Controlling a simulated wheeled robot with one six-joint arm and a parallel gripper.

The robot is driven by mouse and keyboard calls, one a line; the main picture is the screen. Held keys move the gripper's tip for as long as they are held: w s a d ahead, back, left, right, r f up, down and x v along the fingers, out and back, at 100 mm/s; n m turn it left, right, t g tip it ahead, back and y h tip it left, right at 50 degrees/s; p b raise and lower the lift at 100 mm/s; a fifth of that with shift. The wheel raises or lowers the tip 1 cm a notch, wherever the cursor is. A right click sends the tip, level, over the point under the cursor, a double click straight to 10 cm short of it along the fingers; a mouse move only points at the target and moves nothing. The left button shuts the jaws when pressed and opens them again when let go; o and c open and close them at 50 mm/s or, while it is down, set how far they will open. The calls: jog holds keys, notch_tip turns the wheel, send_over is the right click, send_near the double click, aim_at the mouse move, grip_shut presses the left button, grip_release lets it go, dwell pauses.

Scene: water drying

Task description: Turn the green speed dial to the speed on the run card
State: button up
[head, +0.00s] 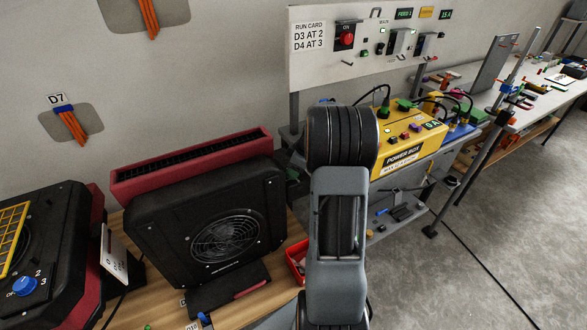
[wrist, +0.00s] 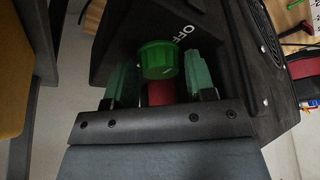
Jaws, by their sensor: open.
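The green speed dial (wrist: 157,57) shows in the wrist view on the black housing of a machine, with the lettering OFF (wrist: 188,29) beside it. My gripper (wrist: 159,66) is open, with one green finger on each side of the dial. I cannot tell whether either finger touches it. The dial's pointer mark and its speed numbers cannot be made out. In the head view the run card (head: 308,37) on the white panel reads D3 AT 2 and D4 AT 3. My arm hides the gripper and the green dial there.
A black fan dryer (head: 160,225) stands on the wooden bench before a red slotted unit (head: 190,168). Another dryer at left has a blue dial (head: 25,286). A yellow power box (head: 405,150) stands right of my arm. Open floor (head: 500,220) lies at right.

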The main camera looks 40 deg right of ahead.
jog(key=c, duration=0.6)
jog(key=shift+f+m+b, duration=0.15)
jog(key=shift+m+b, duration=0.15)
jog(key=shift+b, duration=0.1)
jog(key=shift+c, duration=0.2)
jog(key=shift+m+h, duration=0.3)
jog(key=shift+m, duration=0.2)
jog(key=o, duration=0.6)
jog(key=shift+o, duration=0.2)
jog(key=v, duration=1.4)
jog(key=shift+s, duration=0.2)
